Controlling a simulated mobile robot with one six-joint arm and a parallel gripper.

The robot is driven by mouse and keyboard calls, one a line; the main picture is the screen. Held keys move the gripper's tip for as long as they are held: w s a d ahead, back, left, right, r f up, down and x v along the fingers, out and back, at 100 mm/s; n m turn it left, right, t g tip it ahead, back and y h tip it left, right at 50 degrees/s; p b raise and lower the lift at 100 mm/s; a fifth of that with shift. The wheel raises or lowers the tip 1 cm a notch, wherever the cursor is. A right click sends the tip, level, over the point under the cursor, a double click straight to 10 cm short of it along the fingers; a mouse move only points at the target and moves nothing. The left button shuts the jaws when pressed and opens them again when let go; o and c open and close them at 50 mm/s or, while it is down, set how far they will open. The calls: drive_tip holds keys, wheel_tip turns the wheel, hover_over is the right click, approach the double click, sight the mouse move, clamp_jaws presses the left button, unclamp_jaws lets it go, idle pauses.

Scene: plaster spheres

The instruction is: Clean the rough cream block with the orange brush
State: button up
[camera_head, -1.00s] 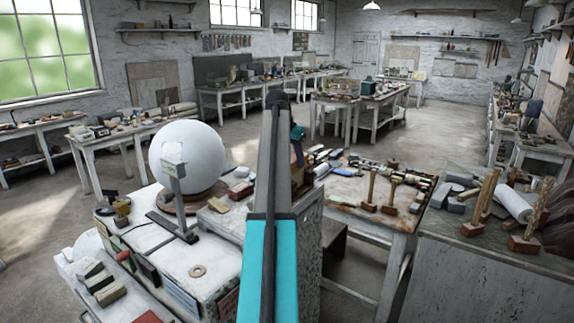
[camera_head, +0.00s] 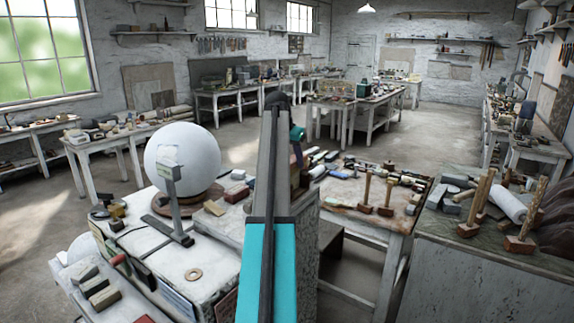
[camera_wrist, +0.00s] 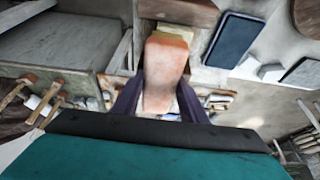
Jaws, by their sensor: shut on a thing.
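In the wrist view my gripper (camera_wrist: 158,98) is shut on the orange brush (camera_wrist: 166,72), its dark fingers on either side of the brush's worn, pinkish-orange body. A pale yellowish strip (camera_wrist: 188,38) shows at the brush's far end; I cannot tell if it is bristles or a thing behind. In the head view my arm hides most of my gripper and the brush.
A large white plaster sphere (camera_head: 182,158) rests on a round base, with a grey metal stand (camera_head: 172,195) before it. A flat ring (camera_head: 193,274) lies nearby. Mallets (camera_head: 367,192) stand on the table to the right. A dark flat tray (camera_wrist: 234,40) lies right of the brush.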

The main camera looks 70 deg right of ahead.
drive_tip(key=shift+a+r, duration=0.1)
drive_tip(key=shift+w+a+r, duration=0.15)
drive_tip(key=shift+a+r, duration=0.2)
drive_tip(key=shift+a, duration=0.15)
drive_tip(key=shift+w+a+r, duration=0.1)
drive_tip(key=shift+a+r, duration=0.2)
drive_tip(key=shift+a, duration=0.2)
drive_tip(key=shift+w, duration=0.1)
drive_tip(key=shift+w+d+f, duration=0.1)
drive_tip(key=shift+w+d, duration=0.05)
drive_tip(key=shift+w, duration=0.3)
drive_tip(key=shift+w+d+f, duration=0.1)
drive_tip(key=shift+w+d, duration=0.05)
drive_tip(key=shift+w, duration=0.3)
drive_tip(key=shift+f, duration=0.55)
idle(0.4)
drive_tip(key=shift+a, duration=0.15)
drive_tip(key=shift+w+a+r, duration=0.1)
drive_tip(key=shift+w+a, duration=0.05)
drive_tip(key=shift+a, duration=0.3)
drive_tip(key=shift+a, duration=0.1)
